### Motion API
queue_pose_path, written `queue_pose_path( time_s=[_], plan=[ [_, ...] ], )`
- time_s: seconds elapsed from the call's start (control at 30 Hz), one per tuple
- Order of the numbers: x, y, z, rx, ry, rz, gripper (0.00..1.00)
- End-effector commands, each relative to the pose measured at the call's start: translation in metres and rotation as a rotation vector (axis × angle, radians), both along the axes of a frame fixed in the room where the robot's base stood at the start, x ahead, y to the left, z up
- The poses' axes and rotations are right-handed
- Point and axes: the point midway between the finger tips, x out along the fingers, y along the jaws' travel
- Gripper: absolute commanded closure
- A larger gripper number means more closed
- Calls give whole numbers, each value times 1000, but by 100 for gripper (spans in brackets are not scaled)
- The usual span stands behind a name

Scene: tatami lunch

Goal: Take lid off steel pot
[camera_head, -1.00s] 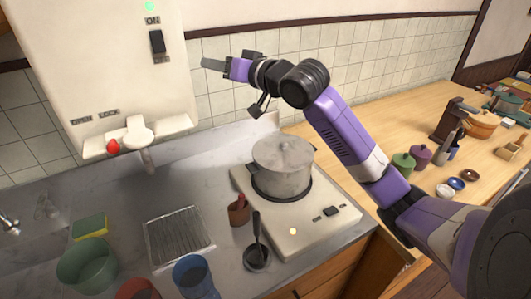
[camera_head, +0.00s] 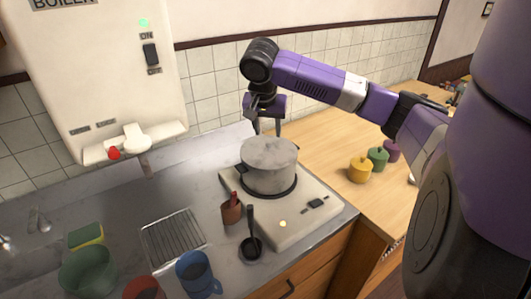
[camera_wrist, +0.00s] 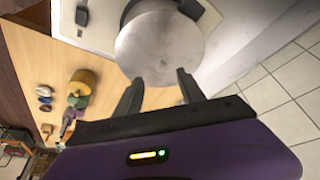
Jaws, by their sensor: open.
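The steel pot (camera_head: 269,180) stands upright on the dark ring of the white stove. Its grey lid (camera_head: 267,153) is on the pot. In the wrist view the lid (camera_wrist: 160,45) is a pale round disc at the top middle. My gripper (camera_head: 268,131) points down above the back edge of the lid in the head view. In the wrist view my gripper (camera_wrist: 160,82) is open and empty, its two fingers apart at the near edge of the lid. I cannot make out the lid's knob.
A boiler (camera_head: 110,75) hangs at the back left. Yellow (camera_head: 360,170), green and purple pots stand on the wooden counter at right.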

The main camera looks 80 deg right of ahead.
Motion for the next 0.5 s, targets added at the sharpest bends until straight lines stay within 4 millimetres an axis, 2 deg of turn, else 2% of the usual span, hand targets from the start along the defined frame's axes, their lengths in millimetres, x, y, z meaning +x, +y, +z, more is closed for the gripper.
queue_pose_path(
  time_s=[0.37,0.5],
  plan=[
    [2,-18,-32,-2,-1,-2,53],
    [4,-27,-51,-1,-2,0,53]
  ],
)
